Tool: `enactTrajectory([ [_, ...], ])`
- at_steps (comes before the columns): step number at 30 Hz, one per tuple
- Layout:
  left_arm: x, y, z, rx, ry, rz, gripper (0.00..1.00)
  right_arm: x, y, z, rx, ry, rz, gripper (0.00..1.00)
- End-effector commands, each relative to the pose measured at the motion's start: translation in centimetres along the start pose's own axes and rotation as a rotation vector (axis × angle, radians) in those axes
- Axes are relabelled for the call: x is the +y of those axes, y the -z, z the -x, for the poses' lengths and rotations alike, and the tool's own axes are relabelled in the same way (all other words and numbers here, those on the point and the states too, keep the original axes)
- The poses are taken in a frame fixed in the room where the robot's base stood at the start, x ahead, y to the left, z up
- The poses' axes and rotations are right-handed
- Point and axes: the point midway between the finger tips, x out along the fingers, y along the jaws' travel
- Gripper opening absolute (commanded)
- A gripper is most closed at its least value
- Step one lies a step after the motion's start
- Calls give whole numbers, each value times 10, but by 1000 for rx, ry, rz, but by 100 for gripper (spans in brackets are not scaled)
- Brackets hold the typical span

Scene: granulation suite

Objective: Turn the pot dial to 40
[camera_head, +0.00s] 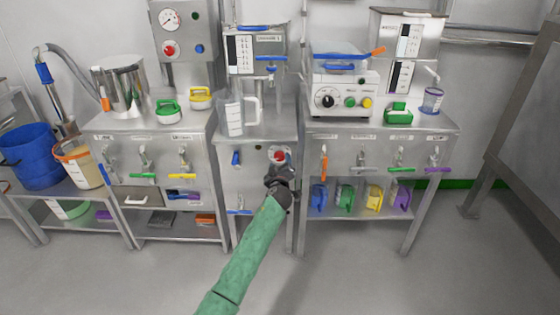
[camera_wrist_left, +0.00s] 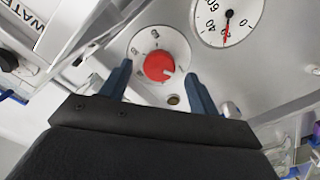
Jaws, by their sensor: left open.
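The pot dial is a red round knob on a white marked plate, on the front of the middle bench (camera_head: 279,155). My left gripper (camera_head: 281,176) is in front of and just below the dial in the head view. In the left wrist view its two blue fingers (camera_wrist_left: 158,72) are open, one at each side of the dial, with nothing held. I cannot tell whether they touch it. My right gripper is not in view.
A clear jug (camera_head: 232,117) stands above. The floor in front is clear.

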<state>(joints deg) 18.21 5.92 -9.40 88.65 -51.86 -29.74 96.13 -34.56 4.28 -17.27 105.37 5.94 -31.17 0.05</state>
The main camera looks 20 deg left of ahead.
Motion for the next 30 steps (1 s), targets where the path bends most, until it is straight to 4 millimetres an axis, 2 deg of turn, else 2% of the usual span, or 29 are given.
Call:
enactTrajectory([
  [6,1,0,-20,0,-1,-1,61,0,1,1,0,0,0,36],
  [17,0,-1,-24,-1,0,0,61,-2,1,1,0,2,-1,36],
  [20,0,-1,-24,-1,0,0,46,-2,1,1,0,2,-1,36],
  [24,0,-1,-24,-1,0,0,18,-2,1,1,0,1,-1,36],
  [30,0,-1,-24,-1,0,-7,17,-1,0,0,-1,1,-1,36],
])
